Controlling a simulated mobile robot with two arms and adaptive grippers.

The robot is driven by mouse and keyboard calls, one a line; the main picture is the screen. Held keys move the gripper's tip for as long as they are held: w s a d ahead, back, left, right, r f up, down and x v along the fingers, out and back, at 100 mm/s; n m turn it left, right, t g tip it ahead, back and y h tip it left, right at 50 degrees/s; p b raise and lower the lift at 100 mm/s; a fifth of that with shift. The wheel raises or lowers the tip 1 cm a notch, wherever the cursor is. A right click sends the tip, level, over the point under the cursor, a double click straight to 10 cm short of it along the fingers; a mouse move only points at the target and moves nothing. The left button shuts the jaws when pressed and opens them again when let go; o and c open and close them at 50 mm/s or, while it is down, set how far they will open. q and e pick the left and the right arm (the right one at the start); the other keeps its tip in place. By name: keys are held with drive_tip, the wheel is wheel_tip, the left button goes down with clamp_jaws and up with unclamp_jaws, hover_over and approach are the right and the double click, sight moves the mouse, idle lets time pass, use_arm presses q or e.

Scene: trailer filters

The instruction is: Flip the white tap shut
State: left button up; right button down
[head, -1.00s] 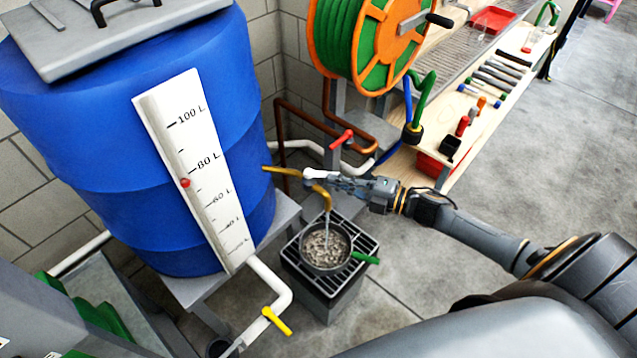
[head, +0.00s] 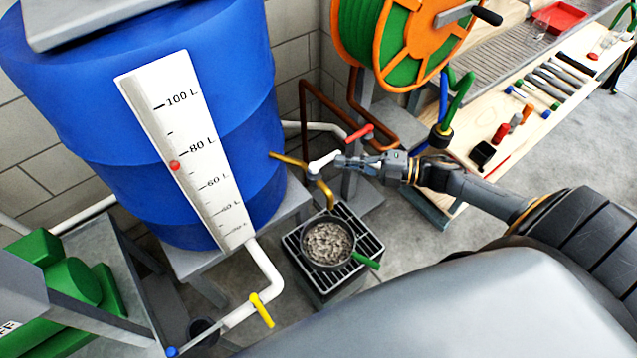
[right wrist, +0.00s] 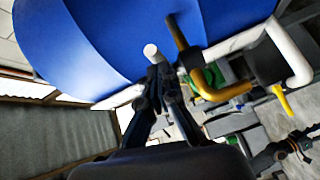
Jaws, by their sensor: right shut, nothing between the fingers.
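The white tap handle (head: 322,162) sits on the brass tap (head: 325,190) that comes out of the blue barrel (head: 190,130). The handle slants up to the right in the head view. My right gripper (head: 343,162) is shut and empty, its tips at the handle's right end; whether they touch is unclear. In the right wrist view the shut fingertips (right wrist: 160,74) are just below the round white handle end (right wrist: 150,50), beside the brass spout (right wrist: 206,82). Below the spout stands a pan (head: 327,243) of greyish pieces; I see no stream falling.
The pan rests on a black grate (head: 292,245). A red tap handle (head: 360,132) and copper pipes (head: 304,105) are behind my gripper. A yellow handle (head: 261,310) is on the white pipe below. The hose reel (head: 395,40) and tool bench (head: 500,150) stand right.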

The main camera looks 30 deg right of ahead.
drive_tip(key=shift+w+d+r, duration=0.35)
drive_tip(key=shift+w+d, duration=0.05)
drive_tip(key=shift+w, duration=0.1)
drive_tip(key=s+v, duration=0.1)
drive_tip(key=v, duration=1.1)
drive_tip(key=shift+a+f, duration=0.35)
